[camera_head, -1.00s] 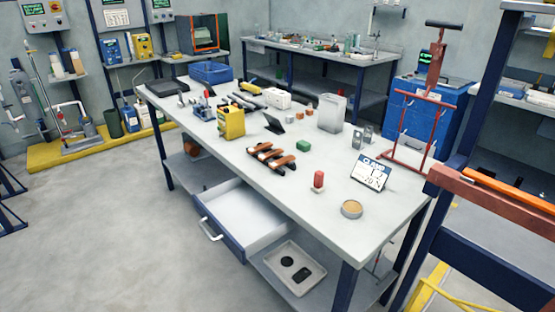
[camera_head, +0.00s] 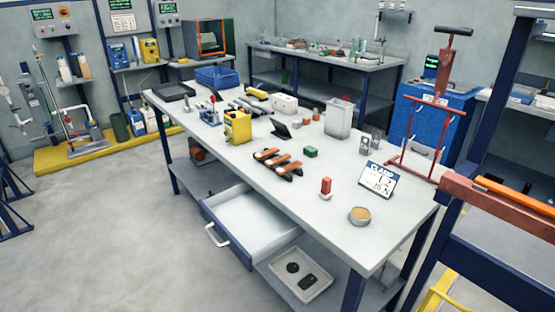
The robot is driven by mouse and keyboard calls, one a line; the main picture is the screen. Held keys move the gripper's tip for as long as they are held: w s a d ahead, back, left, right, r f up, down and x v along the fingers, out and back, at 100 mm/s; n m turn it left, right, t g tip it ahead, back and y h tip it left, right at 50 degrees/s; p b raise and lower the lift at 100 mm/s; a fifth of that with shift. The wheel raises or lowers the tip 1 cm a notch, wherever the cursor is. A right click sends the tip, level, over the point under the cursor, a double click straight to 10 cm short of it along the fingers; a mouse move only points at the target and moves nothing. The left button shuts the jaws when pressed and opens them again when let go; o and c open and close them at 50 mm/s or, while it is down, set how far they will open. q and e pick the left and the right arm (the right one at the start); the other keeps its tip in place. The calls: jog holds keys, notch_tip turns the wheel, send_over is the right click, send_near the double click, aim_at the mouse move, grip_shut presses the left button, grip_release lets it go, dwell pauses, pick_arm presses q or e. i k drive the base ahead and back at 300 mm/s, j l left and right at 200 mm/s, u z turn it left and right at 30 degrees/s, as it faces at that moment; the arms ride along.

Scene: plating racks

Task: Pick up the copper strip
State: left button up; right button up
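Several copper-coloured strips (camera_head: 279,160) lie side by side on dark holders near the middle of the worktable (camera_head: 330,215). They are small in view, and I cannot tell exactly how each is seated. Neither of my grippers is in view.
A yellow box (camera_head: 238,127), a green block (camera_head: 311,152), a red object (camera_head: 326,187), a round tan-filled dish (camera_head: 359,216) and a sign (camera_head: 379,179) stand on the table. An open drawer (camera_head: 247,222) juts from its front. A red rack (camera_head: 430,140) stands at right. Floor at left is clear.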

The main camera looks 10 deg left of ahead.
aim_at(275, 161)
jog(key=i+j+z, duration=0.1)
jog(key=j, duration=0.45)
jog(key=i+j+z, duration=0.1)
jog(key=j, duration=0.45)
jog(key=i+j+z, duration=0.1)
jog(key=j, duration=0.45)
jog(key=i+j+z, duration=0.1)
jog(key=j, duration=0.5)
jog(key=i+l, duration=0.05)
jog(key=i, duration=0.05)
